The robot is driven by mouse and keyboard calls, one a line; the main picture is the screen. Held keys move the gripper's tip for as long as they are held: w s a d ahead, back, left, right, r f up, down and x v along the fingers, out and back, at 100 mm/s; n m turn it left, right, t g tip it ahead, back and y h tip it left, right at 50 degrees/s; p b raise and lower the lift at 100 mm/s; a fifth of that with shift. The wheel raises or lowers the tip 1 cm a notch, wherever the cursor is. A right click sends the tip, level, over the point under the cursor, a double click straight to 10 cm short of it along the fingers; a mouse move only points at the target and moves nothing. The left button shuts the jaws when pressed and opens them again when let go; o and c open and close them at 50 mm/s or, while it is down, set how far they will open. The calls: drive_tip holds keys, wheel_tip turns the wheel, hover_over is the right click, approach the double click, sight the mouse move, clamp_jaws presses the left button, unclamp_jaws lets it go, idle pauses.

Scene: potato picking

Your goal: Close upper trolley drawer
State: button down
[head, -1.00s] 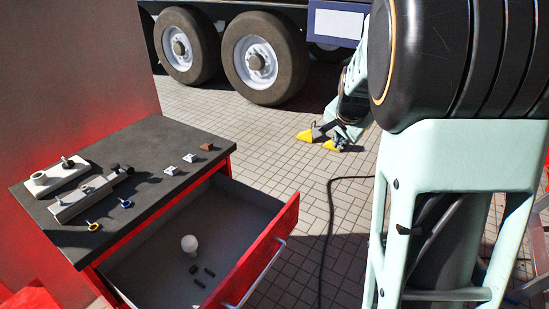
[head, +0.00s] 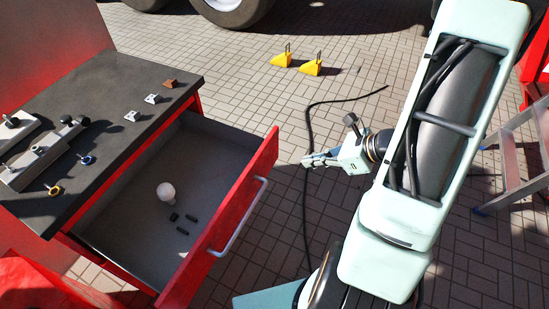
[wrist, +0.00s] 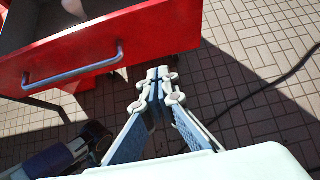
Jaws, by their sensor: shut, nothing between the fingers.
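The red trolley's upper drawer (head: 222,222) is pulled out to the right of the dark trolley top (head: 120,100). A light bulb (head: 166,192) and several small black pieces (head: 182,221) lie inside it. Its front carries a pale bar handle (head: 242,218), which also shows at the upper left of the wrist view (wrist: 72,72). My gripper (head: 306,160) is shut and empty, to the right of the drawer front and apart from it. In the wrist view its closed fingertips (wrist: 157,74) are just right of and below the handle, with no visible contact.
Fittings and small metal parts (head: 40,150) lie on the trolley top. A black cable (head: 308,130) lies on the paving behind my gripper. Two yellow wheel chocks (head: 296,64) stand farther back. A ladder (head: 512,160) is at the right. Paving beyond the drawer front is open.

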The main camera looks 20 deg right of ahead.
sight(266, 163)
drive_tip(key=shift+w+a+r+b+x, duration=0.25)
drive_tip(key=shift+r+b+x, duration=0.1)
drive_tip(key=shift+x, duration=1.75)
drive_tip(key=shift+w+a+r+b+x, duration=0.1)
drive_tip(key=shift+a+r+b+x, duration=0.2)
drive_tip(key=shift+x, duration=1.75)
drive_tip(key=shift+w+a+r+b+x, duration=0.2)
drive_tip(key=shift+r+x, duration=0.15)
drive_tip(key=shift+x, duration=1.75)
drive_tip(key=w+a+b, duration=0.1)
drive_tip(key=w+a, duration=0.5)
drive_tip(key=a, duration=0.1)
drive_tip(key=w+a+b, duration=0.1)
drive_tip(key=w+a, duration=0.5)
drive_tip(key=a, duration=0.1)
drive_tip(key=w+a+b, duration=0.1)
drive_tip(key=w+a, duration=0.5)
drive_tip(key=a, duration=0.2)
drive_tip(key=shift+w, duration=0.3)
drive_tip(key=shift+w+a+r, duration=0.15)
drive_tip(key=shift+w+r, duration=0.05)
drive_tip(key=shift+r, duration=0.1)
